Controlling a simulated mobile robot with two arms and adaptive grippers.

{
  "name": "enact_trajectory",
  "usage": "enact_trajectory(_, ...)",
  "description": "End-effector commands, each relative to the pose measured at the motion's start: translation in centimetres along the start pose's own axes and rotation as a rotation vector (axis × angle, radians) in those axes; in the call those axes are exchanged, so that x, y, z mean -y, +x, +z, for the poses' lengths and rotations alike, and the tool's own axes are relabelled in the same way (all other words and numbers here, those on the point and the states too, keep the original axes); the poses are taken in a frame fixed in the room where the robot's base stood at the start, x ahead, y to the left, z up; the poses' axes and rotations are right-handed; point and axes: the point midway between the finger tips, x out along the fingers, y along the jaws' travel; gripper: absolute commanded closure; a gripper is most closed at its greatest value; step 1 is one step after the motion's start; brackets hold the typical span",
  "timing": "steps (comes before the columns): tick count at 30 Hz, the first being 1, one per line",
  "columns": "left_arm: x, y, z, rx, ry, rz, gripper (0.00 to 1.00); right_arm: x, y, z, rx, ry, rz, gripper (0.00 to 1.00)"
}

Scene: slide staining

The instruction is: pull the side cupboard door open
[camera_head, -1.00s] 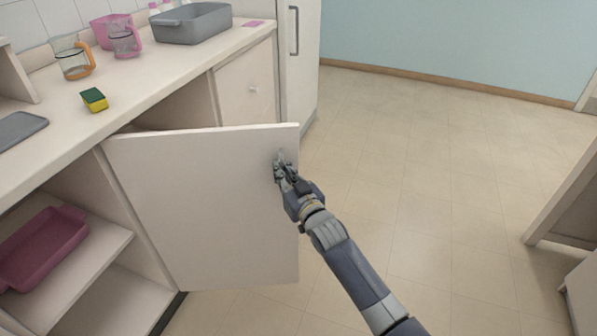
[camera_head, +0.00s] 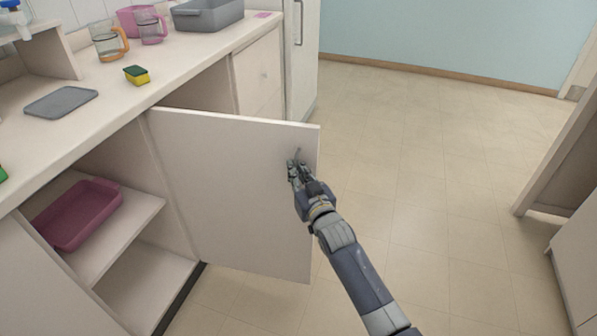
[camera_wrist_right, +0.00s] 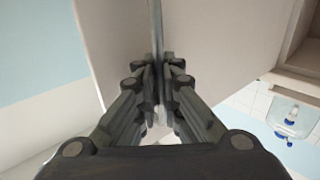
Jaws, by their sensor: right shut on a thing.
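The side cupboard door (camera_head: 235,190) is a plain off-white panel under the counter. It stands swung well out from the cupboard, hinged at its left edge. My right gripper (camera_head: 296,168) is at the door's outer edge side, near the top, shut on the door's handle (camera_head: 298,153). In the right wrist view the two fingers (camera_wrist_right: 158,85) close together on a thin upright bar (camera_wrist_right: 155,30) in front of the pale panel. Most of the handle is hidden by the fingers. My left gripper is in neither view.
An open shelf with a pink tray (camera_head: 78,215) is left of the door. The counter (camera_head: 190,75) holds a sponge (camera_head: 137,75), a grey mat (camera_head: 61,102), jugs and a grey basin (camera_head: 208,14). The floor (camera_head: 420,170) right of the door is clear.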

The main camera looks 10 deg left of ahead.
Motion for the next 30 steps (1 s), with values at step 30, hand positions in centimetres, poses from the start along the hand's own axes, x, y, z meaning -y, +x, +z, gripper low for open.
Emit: enact_trajectory(30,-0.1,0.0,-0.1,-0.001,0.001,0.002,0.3,-0.2,-1.9,0.1,0.0,-0.002,0.002,0.84)
